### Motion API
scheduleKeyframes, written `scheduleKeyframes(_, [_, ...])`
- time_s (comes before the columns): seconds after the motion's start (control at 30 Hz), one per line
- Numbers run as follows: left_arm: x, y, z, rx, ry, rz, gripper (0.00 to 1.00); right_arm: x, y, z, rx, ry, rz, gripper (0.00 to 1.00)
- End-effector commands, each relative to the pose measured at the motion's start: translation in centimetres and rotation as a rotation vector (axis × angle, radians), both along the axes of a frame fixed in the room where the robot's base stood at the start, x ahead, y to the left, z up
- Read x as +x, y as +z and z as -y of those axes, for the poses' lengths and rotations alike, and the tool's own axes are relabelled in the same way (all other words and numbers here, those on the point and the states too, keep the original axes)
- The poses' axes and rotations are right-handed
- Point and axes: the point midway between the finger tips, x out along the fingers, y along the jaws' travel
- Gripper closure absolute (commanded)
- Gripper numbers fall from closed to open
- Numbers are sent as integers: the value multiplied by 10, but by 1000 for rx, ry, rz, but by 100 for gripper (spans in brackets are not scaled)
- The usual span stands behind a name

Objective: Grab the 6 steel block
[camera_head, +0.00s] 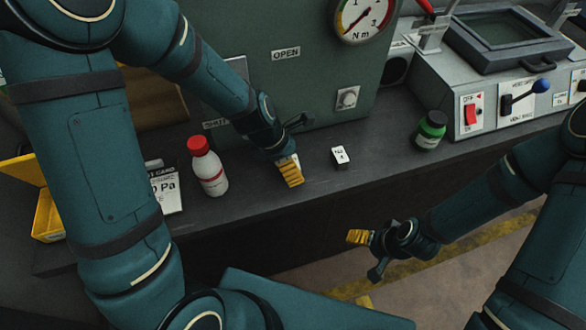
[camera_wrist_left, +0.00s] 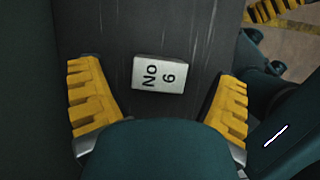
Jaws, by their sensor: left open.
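The steel block (camera_head: 340,157) is small, with a light top face, and stands on the dark bench. In the left wrist view the block (camera_wrist_left: 158,74) shows "No 6" and lies between the lines of the two yellow fingers, slightly beyond their tips. My left gripper (camera_head: 289,171) is over the bench, just left of the block and apart from it. In the left wrist view the left gripper (camera_wrist_left: 158,95) is open and empty. My right gripper (camera_head: 357,237) is off the front of the bench, low over the floor; its finger opening is not clear.
A white bottle with a red cap (camera_head: 209,168) stands left of my left gripper. A green jar (camera_head: 430,130) stands to the right of the block. A green machine with a gauge (camera_head: 364,15) is behind. A yellow bin (camera_head: 47,217) is far left. The bench (camera_head: 385,150) is clear around the block.

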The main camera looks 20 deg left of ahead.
Motion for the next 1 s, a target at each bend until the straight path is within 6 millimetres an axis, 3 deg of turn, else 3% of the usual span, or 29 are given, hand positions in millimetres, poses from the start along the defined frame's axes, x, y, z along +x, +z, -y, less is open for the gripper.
scheduleKeyframes(0.07, [1, -8, 3, 0, 0, -1, 11, 1, -5, 0, 0, -1, 2, 20])
scheduleKeyframes(0.27, [2, -7, 3, 0, -1, 2, 11, 1, -3, 0, 0, -1, 3, 20])
scheduleKeyframes(0.3, [2, -7, 3, 0, -1, 2, 15, 1, -3, 0, 0, -1, 3, 20])
scheduleKeyframes(0.5, [2, -7, 3, 0, -1, 2, 86, 1, -3, 0, 0, -1, 3, 20])
scheduleKeyframes(0.53, [2, -7, 3, -1, -1, 1, 91, 1, -3, 0, 0, -1, 3, 20])
scheduleKeyframes(0.83, [2, -3, 3, 0, -1, 2, 92, 1, -1, 0, 0, -1, 2, 20])
scheduleKeyframes(1.0, [3, 23, 3, 0, -1, 6, 92, -1, 13, 0, 0, 0, -3, 20])
